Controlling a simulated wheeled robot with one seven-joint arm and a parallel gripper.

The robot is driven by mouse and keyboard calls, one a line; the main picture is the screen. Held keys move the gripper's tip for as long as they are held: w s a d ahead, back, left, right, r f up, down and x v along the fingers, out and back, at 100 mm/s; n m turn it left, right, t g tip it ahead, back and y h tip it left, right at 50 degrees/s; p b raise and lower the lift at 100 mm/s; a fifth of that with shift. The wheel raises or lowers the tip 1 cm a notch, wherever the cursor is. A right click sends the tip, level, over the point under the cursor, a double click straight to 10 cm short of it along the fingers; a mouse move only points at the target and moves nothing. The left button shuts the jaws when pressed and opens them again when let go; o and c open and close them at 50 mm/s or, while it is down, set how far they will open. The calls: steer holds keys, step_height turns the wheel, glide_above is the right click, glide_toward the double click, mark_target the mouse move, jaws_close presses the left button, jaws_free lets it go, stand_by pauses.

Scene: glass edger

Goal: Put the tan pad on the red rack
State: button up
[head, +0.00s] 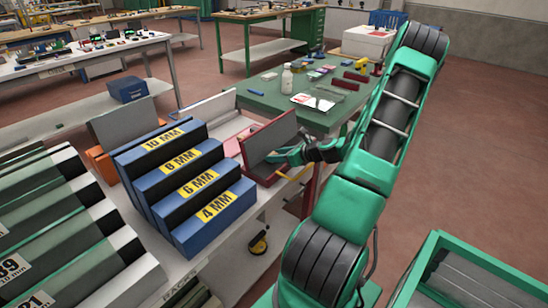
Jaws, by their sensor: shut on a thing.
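The red rack (266,146), an angled stand with a grey upright panel and a red edge, stands at the end of the white bench, right of the blue stepped block. My gripper (287,154) is at the rack's right side, over its lower part, with its fingers pointing left. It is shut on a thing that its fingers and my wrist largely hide. A thin tan-yellow edge just below the fingers may be part of the tan pad. I cannot tell whether the held thing touches the rack.
The blue stepped block (190,183) with thickness labels stands left of the rack. Behind is a green-topped bench (268,100) with a bottle (287,80), papers and small tools. A green-framed cart (470,262) stands at lower right.

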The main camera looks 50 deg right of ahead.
steer(key=shift+a+f, duration=0.15)
steer(key=shift+f, duration=0.05)
steer(key=o, duration=1)
steer(key=shift+s+r, duration=0.1)
steer(key=v, duration=1.1)
steer(key=s+a+r+n+g+y, duration=0.25)
steer(key=a+n+g, duration=0.45)
steer(key=a+n, duration=0.7)
steer(key=s+a+r+n+g+h, duration=0.3)
steer(key=s+a+r+n+g, duration=0.2)
steer(key=s+a+r+n, duration=0.6)
steer(key=s+r+n, duration=0.1)
steer(key=s+n, duration=0.2)
steer(key=s, duration=0.1)
steer(key=shift+s+a+r+n, duration=0.2)
steer(key=shift+a+r+n, duration=0.1)
steer(key=shift+r+n, duration=0.1)
